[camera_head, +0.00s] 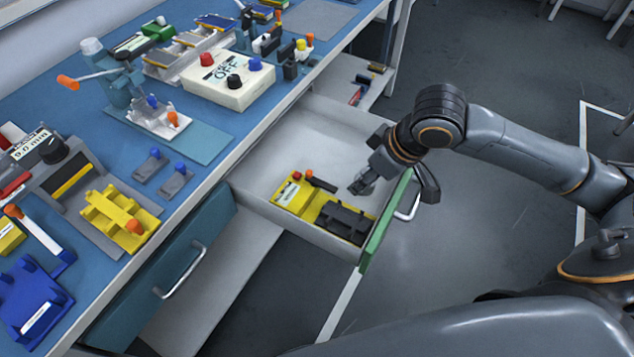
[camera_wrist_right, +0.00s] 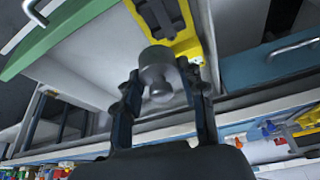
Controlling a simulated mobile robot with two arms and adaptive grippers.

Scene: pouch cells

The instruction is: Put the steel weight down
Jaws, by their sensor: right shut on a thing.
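The steel weight (camera_wrist_right: 157,72) is a grey knobbed cylinder between the two dark fingers of my right gripper (camera_wrist_right: 163,92) in the right wrist view. The gripper is shut on it. In the head view my right gripper (camera_head: 362,184) is above the right part of an open drawer (camera_head: 310,135); the weight is hard to make out there. Any gap between the weight and the drawer floor cannot be told. My left gripper is not in view.
The drawer has a green front (camera_head: 385,225) and a yellow holder (camera_head: 314,205) with black parts and red and orange knobs at its near end. Its far part looks bare. The blue workbench (camera_head: 215,170) at left carries several devices, including a white switch box (camera_head: 228,85).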

